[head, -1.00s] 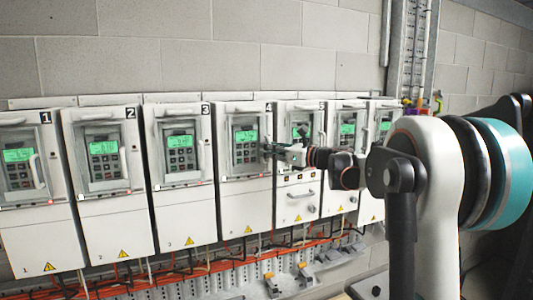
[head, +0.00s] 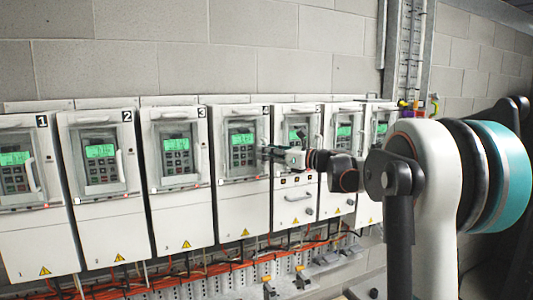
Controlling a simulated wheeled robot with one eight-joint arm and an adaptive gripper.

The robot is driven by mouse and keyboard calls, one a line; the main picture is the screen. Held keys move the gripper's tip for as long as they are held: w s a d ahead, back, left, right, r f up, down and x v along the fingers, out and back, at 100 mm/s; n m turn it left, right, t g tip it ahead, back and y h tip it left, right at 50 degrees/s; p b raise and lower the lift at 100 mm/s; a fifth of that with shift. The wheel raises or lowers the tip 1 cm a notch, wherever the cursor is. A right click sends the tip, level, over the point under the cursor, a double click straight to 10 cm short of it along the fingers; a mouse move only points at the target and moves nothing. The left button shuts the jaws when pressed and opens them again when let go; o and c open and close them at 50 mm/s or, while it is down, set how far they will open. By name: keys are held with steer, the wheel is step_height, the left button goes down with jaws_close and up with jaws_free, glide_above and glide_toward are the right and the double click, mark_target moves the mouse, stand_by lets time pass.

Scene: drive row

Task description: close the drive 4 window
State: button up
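The drive 4 cabinet (head: 243,205) stands in the middle of a row of white drives. Its window (head: 241,148) frames a green-lit display and a keypad. My gripper (head: 268,152) is at the right edge of this window, in front of the gap toward drive 5. It is small in the picture, and its fingers cannot be made out clearly. I cannot tell whether it touches the window or its handle, or whether the window is fully flush with the cabinet.
Drive 3 (head: 180,210) is to the left, with a vertical handle on its window. Drive 5 (head: 293,205) is to the right, partly behind my arm. Orange cables (head: 200,270) run below the row. A block wall (head: 160,50) stands behind.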

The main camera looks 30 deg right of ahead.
steer(key=v, duration=1.1)
steer(key=shift+s+d, duration=0.2)
steer(key=shift+s, duration=0.1)
steer(key=shift+r, duration=0.1)
